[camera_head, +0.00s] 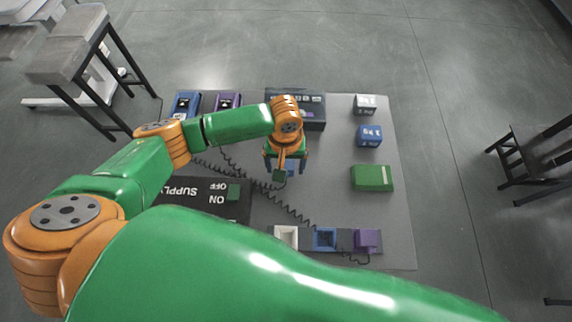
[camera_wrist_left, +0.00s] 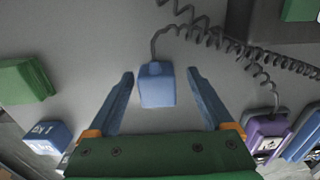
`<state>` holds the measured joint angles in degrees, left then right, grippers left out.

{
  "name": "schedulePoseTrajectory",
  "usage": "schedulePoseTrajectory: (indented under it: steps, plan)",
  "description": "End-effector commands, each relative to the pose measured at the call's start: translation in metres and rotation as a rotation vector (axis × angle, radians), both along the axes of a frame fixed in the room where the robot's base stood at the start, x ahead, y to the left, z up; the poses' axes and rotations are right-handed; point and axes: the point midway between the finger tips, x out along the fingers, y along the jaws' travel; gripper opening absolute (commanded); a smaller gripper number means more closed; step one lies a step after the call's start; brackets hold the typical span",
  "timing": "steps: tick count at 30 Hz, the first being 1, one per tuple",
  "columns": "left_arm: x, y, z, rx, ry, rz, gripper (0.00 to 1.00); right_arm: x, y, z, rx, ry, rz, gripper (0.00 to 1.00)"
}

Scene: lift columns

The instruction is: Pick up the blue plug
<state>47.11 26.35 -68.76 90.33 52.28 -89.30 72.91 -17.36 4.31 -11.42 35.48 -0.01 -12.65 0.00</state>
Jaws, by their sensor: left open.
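The blue plug (camera_wrist_left: 157,88) lies on the grey board, with a dark coiled cord leaving its far end in the left wrist view. My left gripper (camera_wrist_left: 160,75) is open, with one blue finger on each side of the plug and a visible gap to each. No contact shows. In the head view my left gripper (camera_head: 287,168) points down over the middle of the board and largely hides the plug. My right gripper is not in view.
A blue socket (camera_head: 325,238) sits between a white socket (camera_head: 286,236) and a purple plug (camera_head: 367,240) at the front. A green block (camera_head: 372,178), blue box (camera_head: 369,134) and white box (camera_head: 365,104) stand right. The black supply box (camera_head: 190,190) is left; coiled cords cross the board.

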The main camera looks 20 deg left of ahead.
Motion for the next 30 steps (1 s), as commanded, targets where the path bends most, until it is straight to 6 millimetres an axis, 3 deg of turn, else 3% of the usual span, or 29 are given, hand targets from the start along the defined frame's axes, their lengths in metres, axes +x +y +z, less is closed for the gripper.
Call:
schedulePoseTrajectory:
  steps: [4, 5, 12, 14, 23, 28, 30]
  plan:
    - [0.0, 0.0, 0.0, -0.001, 0.0, 0.0, 0.85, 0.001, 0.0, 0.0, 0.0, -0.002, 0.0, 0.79]
    - [0.0, 0.0, 0.0, 0.0, 0.0, 0.0, 0.8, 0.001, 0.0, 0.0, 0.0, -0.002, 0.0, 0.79]
    - [0.0, 0.0, 0.0, 0.0, 0.001, 0.0, 0.15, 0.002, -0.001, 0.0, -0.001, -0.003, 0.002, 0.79]
    - [0.0, 0.0, 0.0, 0.0, 0.001, 0.0, 0.01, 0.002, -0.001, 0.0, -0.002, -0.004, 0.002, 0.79]
    - [0.0, -0.001, 0.005, -0.002, -0.001, -0.001, 0.01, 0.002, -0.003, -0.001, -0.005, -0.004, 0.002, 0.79]
    - [0.0, 0.0, 0.033, -0.003, -0.003, 0.0, 0.01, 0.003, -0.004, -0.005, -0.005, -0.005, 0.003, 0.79]
    - [-0.012, 0.012, 0.053, -0.002, -0.002, -0.001, 0.01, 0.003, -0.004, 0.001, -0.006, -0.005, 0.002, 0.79]
